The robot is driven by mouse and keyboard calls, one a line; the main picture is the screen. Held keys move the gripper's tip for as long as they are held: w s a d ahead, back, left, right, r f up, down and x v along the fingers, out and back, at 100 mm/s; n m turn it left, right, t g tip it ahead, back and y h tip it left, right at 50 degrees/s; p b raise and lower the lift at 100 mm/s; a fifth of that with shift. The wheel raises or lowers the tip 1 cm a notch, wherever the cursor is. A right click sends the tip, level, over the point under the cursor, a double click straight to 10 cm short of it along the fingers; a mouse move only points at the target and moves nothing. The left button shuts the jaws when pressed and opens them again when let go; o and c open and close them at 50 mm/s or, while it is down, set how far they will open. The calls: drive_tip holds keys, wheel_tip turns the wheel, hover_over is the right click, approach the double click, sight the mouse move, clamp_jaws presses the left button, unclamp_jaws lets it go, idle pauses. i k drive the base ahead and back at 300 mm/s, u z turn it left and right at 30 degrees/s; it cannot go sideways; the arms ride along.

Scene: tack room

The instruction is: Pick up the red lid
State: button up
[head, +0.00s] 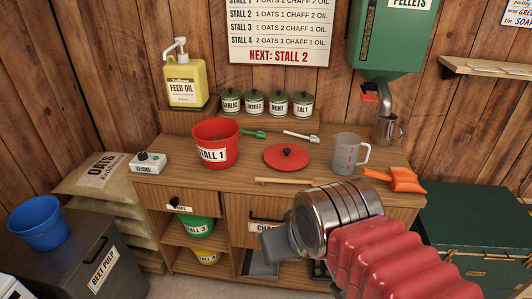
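The red lid (278,161) is a flat disc with a small dark knob. It lies on the wooden bench (330,144), right of the red STALL 1 bucket (208,155). My gripper (276,243) shows only as a dark grey part at the left end of my arm, in front of the bench and below the lid in the picture. It is apart from the lid. My metal wrist hides most of it, and I cannot see whether its fingers are open.
A wooden stick (285,181) lies in front of the lid, with a green scoop (254,134) and a metal scoop (300,136) behind. A measuring jug (346,156) and an orange scoop (403,180) are to the right. Several jars stand behind.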

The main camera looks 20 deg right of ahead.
sight(285, 157)
drive_tip(key=u, duration=0.35)
drive_tip(key=i, duration=0.9)
drive_tip(key=z, duration=0.05)
